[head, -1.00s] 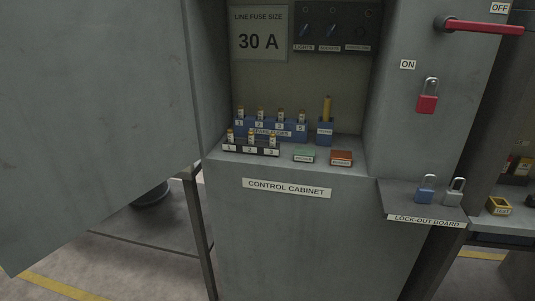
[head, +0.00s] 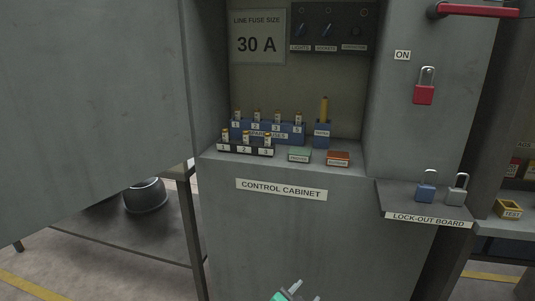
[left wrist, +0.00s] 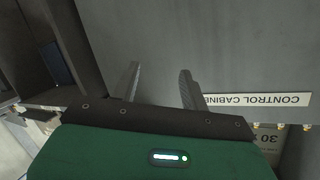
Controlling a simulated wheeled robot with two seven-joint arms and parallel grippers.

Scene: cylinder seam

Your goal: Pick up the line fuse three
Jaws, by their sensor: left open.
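Line fuse three (head: 268,139) stands upright in slot 3, at the right end of the front black rack (head: 245,150) on the control cabinet's shelf. It is small and pale with a brass-coloured top. Two like fuses stand in slots 1 and 2. My left gripper (head: 306,291) is at the bottom edge of the head view, well below the shelf and in front of the cabinet. In the left wrist view its two fingers (left wrist: 160,72) are apart with nothing between them. My right gripper is not in view.
Behind the rack is a blue spare-fuse block (head: 290,139) with several fuses, beside a blue holder (head: 322,137) with a tall one. The cabinet door (head: 95,110) fills the left.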

